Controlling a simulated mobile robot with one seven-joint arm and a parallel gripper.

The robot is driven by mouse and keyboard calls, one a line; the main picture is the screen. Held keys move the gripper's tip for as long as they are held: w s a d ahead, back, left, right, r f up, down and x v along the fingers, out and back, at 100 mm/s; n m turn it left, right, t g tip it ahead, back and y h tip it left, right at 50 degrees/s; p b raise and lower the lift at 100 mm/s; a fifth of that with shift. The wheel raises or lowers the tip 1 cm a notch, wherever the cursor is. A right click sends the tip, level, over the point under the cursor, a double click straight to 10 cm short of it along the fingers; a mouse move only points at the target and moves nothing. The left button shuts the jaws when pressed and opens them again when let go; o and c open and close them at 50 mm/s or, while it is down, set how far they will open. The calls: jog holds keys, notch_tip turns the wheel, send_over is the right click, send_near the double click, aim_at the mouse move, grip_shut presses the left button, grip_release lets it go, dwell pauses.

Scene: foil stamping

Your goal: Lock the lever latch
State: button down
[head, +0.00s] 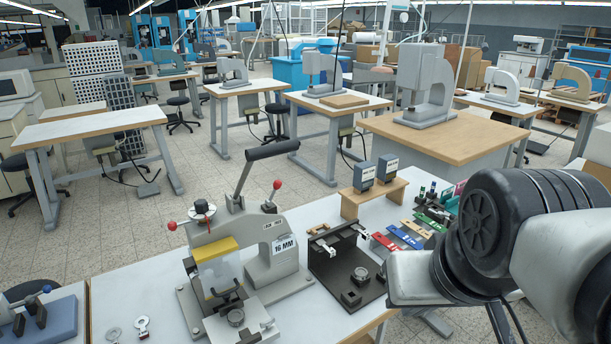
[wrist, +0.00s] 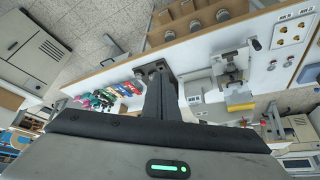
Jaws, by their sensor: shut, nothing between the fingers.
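A grey hand press (head: 272,262) labelled 16 MM stands on the white table. It has a long lever with a black grip (head: 272,149), tilted up to the right, and small levers ending in a left red knob (head: 172,226) and a right red knob (head: 277,184). I cannot tell which of these is the lever latch. The press also shows in the wrist view (wrist: 232,72), right of my gripper. My gripper (wrist: 155,68) shows in the wrist view with its dark fingers together and empty, apart from the press. In the head view the fingers are not visible.
A black fixture (head: 330,262) stands right of the press, then coloured tools (head: 405,235) and a wooden stand (head: 350,207) with two blocks. Two metal pieces (head: 142,326) lie at the front left. The white tabletop (head: 130,285) left of the press is mostly clear.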

notch_tip(320, 180, down, 7)
jog(key=b, duration=0.5)
jog(key=w+r+m+t+p, duration=0.25)
jog(key=w+m+t, duration=0.5)
jog(key=w, duration=1.45)
jog(key=w+a+f+m+t+y+b, duration=0.1)
jog(key=w+a+m+t+y, duration=0.1)
jog(key=w+a+m+y, duration=0.4)
jog(key=w+a+m, duration=0.1)
jog(key=a+m, duration=0.3)
jog(key=a, duration=0.1)
jog(key=shift+w+a+f+m+y, duration=0.3)
jog(key=shift+w+a+f+m, duration=0.05)
jog(key=shift+a+f, duration=0.05)
jog(key=shift+w+t, duration=0.1)
jog(key=shift+t, duration=0.15)
